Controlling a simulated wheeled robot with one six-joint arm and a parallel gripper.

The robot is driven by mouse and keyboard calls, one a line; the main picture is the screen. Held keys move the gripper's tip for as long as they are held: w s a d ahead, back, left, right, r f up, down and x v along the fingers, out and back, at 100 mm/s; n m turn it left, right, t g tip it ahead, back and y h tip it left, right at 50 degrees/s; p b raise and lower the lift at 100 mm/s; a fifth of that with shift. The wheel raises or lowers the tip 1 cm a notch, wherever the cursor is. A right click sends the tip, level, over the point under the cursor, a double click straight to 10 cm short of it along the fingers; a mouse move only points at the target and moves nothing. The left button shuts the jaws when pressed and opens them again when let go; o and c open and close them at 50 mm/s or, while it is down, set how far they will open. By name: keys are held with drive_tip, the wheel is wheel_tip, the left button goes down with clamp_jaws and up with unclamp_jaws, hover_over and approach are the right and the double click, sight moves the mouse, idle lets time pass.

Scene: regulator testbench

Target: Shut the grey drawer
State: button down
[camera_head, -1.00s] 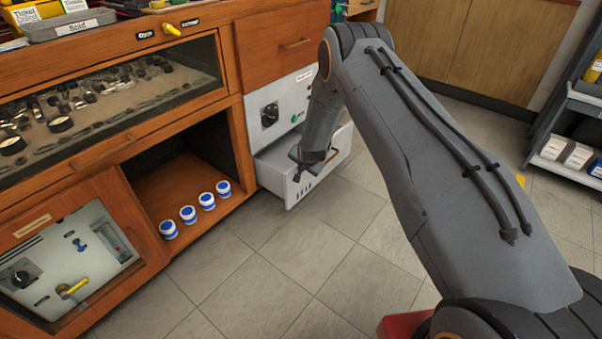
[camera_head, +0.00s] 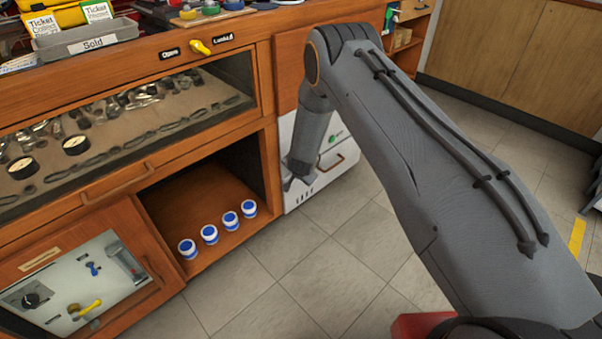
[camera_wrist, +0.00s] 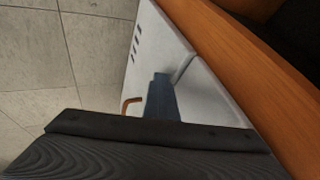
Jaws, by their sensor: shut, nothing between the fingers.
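The grey drawer (camera_head: 325,187) is low in the pale unit at the right end of the wooden counter. Its front carries slots and a brown handle (camera_head: 336,161). The front looks flush or nearly flush with the unit, and no drawer interior shows. My gripper (camera_head: 291,183) is shut and empty, at the left part of the drawer front. In the wrist view my gripper (camera_wrist: 163,95) lies over the pale drawer front (camera_wrist: 152,62), with the handle (camera_wrist: 130,103) beside it. I cannot tell whether it touches the front. My arm hides part of the unit.
An open wooden compartment (camera_head: 215,178) with several blue-and-white jars (camera_head: 209,234) is left of the drawer. A glass-fronted case (camera_head: 120,120) is above it. The tiled floor (camera_head: 290,270) in front is clear.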

drive_tip(key=shift+w+a+r, duration=0.1)
drive_tip(key=shift+w+r, duration=0.1)
drive_tip(key=shift+w, duration=0.25)
drive_tip(key=s+d+r+p, duration=0.3)
drive_tip(key=s+r+p, duration=0.2)
drive_tip(key=s+r, duration=0.2)
drive_tip(key=s, duration=0.2)
drive_tip(key=shift+s+d+r, duration=0.2)
drive_tip(key=shift+s+r, duration=0.1)
drive_tip(key=shift+s, duration=0.1)
